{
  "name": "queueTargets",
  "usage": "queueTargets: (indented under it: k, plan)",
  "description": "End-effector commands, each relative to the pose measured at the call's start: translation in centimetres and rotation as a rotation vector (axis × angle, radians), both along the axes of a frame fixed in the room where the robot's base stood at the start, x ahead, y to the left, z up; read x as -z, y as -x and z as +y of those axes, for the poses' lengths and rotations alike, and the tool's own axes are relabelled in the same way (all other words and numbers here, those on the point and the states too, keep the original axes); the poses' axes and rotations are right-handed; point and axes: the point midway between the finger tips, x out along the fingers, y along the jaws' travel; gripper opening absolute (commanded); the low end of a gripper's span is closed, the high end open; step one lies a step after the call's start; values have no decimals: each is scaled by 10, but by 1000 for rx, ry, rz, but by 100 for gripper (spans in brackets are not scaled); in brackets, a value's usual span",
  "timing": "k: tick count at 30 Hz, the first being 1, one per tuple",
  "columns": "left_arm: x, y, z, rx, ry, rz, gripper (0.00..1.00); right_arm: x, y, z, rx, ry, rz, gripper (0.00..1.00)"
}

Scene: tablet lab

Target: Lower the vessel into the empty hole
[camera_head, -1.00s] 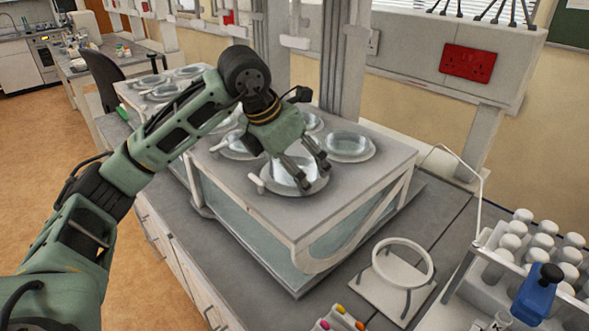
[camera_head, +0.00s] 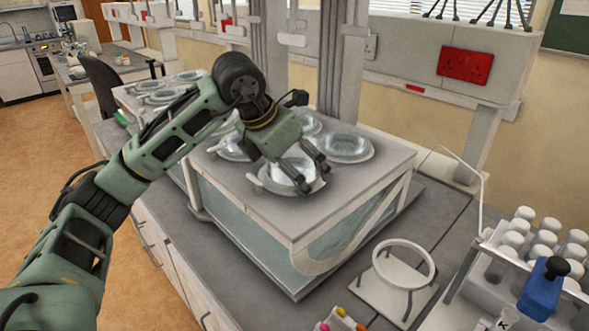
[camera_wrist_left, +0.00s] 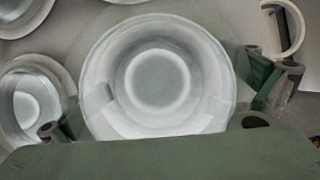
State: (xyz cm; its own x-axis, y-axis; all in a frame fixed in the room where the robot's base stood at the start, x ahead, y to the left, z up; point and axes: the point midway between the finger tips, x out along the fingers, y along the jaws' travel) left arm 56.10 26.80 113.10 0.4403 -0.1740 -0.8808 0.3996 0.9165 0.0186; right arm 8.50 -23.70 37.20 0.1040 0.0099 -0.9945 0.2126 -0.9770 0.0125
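The clear glass vessel (camera_head: 289,172) is upright at the front hole of the white-topped bath, above or partly inside its pale collar (camera_head: 262,186). Its exact depth is hard to tell. My left gripper (camera_head: 315,179) reaches down over it from the upper left, with its fingers at the vessel's sides. In the left wrist view the round vessel (camera_wrist_left: 158,78) fills the middle between the gripper's two spread fingers, whose pads seem to show through the glass. The gripper appears shut on it. My right gripper is not in view.
Other glass vessels (camera_head: 346,147) sit in neighbouring collared holes of the bath (camera_head: 345,195). A white ring stand (camera_head: 404,262) is in front on the bench. A rack of white-capped tubes (camera_head: 545,240) and a blue item (camera_head: 541,289) are at the right.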

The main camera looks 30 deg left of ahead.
Motion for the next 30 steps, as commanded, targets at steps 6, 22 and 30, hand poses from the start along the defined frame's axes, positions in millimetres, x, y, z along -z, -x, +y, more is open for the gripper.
queueTargets:
  k: [6, 22, 30]
  plan:
    - [40, 17, -1, 8, -27, 108, 100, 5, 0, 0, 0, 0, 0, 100]
    - [-74, 53, 10, 1, -12, 17, 100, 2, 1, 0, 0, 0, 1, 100]
    - [-108, 65, 13, 1, -7, -7, 100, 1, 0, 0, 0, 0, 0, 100]
